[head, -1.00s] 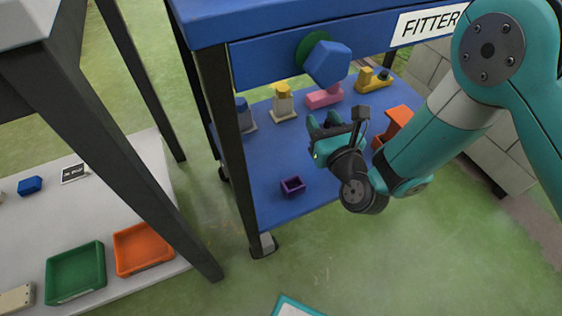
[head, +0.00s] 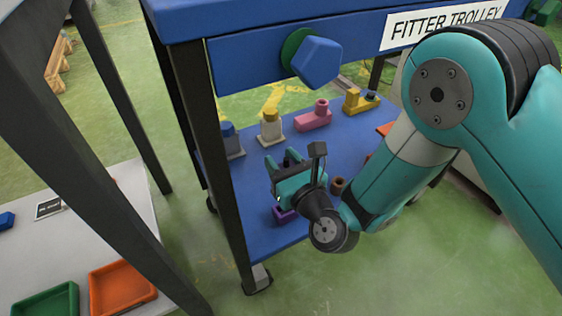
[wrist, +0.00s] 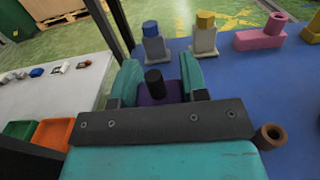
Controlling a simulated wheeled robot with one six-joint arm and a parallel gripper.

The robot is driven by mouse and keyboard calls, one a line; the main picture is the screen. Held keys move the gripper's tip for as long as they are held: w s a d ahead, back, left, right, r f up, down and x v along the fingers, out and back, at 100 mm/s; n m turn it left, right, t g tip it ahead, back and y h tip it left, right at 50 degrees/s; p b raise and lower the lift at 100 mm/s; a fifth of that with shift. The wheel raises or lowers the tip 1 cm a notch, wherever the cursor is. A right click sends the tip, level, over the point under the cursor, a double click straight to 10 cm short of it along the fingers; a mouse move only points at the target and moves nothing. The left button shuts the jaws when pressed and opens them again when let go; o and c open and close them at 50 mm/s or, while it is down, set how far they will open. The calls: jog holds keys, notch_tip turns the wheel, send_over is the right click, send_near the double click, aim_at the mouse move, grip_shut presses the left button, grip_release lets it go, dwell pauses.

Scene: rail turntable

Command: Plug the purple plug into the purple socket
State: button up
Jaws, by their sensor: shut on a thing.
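The purple plug (wrist: 150,98), with a black cylinder standing up from it, is between the two teal fingers of my gripper (wrist: 162,85) in the wrist view. My gripper (head: 289,170) is shut on it, over the front left part of the blue shelf. The purple socket (head: 284,215), a small open square box, is on the shelf just below my gripper in the head view. My gripper hides most of it. I cannot tell whether the plug touches the socket.
A blue-capped grey block (head: 229,140), a yellow-capped block (head: 270,128), a pink piece (head: 313,119) and a yellow piece (head: 358,103) stand along the back of the shelf (head: 250,185). A brown ring (wrist: 270,136) is at right. The trolley's black leg (head: 205,150) is at left.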

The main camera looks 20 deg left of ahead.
jog(key=shift+f+b, duration=2.45)
jog(key=shift+f, duration=0.15)
jog(key=shift+f+b, duration=2.05)
jog(key=shift+b, duration=0.35)
jog(key=o, duration=1.1)
jog(key=shift+c, duration=0.2)
jog(key=shift+s, duration=0.1)
